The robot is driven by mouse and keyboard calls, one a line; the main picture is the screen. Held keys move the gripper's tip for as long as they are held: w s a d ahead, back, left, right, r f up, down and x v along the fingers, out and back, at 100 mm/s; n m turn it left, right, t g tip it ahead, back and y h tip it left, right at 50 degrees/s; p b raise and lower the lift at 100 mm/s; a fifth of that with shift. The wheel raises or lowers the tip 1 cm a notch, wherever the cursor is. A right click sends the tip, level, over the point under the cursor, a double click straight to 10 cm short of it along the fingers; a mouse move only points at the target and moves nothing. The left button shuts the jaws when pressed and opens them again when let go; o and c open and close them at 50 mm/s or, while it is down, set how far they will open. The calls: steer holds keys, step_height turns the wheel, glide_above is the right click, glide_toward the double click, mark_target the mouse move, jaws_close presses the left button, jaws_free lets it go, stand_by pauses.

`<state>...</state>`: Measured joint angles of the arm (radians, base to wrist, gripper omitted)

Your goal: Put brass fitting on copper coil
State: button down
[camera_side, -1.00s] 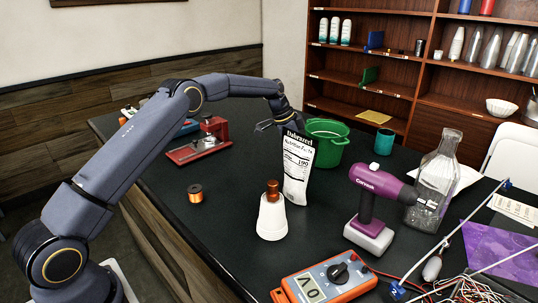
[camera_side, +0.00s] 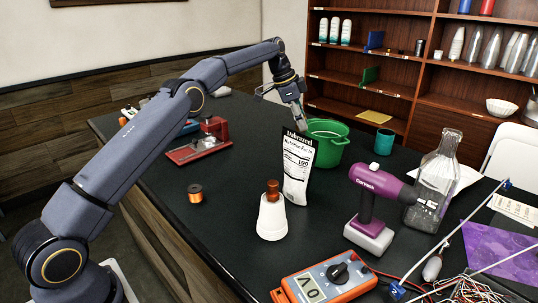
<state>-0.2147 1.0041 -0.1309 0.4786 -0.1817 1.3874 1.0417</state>
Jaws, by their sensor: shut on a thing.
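My gripper (camera_side: 302,125) points down above and behind the white nutrition-label packet, near the green pot. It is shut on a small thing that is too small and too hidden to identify. I cannot make out a brass fitting anywhere in this view. A copper-coloured coil on a dark spool (camera_side: 195,194) stands on the black table at the left, well apart from my gripper.
A white bottle with a brown top (camera_side: 271,218) stands in front of the packet (camera_side: 297,168). The green pot (camera_side: 327,146) is just beyond. A purple drill (camera_side: 375,200), glass bottle (camera_side: 432,190) and orange meter (camera_side: 328,278) crowd the right. A red device (camera_side: 200,147) is at left.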

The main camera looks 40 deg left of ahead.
steer(key=s+a+r+n+y, duration=0.15)
steer(key=s+a+r, duration=0.3)
steer(key=s, duration=0.45)
steer(key=s+a+r+n, duration=0.3)
steer(key=s+a, duration=0.3)
steer(key=s, duration=0.2)
steer(key=s+d+f+n+t+y, duration=0.1)
steer(key=s+f+n, duration=0.25)
steer(key=s, duration=0.95)
steer(key=s+d+f+n+y, duration=0.15)
steer(key=s+f, duration=0.25)
steer(key=s, duration=0.8)
glide_above(198, 186)
steer(key=s, duration=0.2)
steer(key=f, duration=0.9)
steer(key=shift+d+f, duration=0.3)
steer(key=shift+f, duration=0.05)
steer(key=shift+s+x, duration=0.2)
steer(key=shift+x, duration=0.7)
steer(key=shift+s+x, duration=0.2)
steer(key=shift+x, duration=0.65)
steer(key=shift+d+f, duration=0.1)
steer(key=shift+f, duration=0.25)
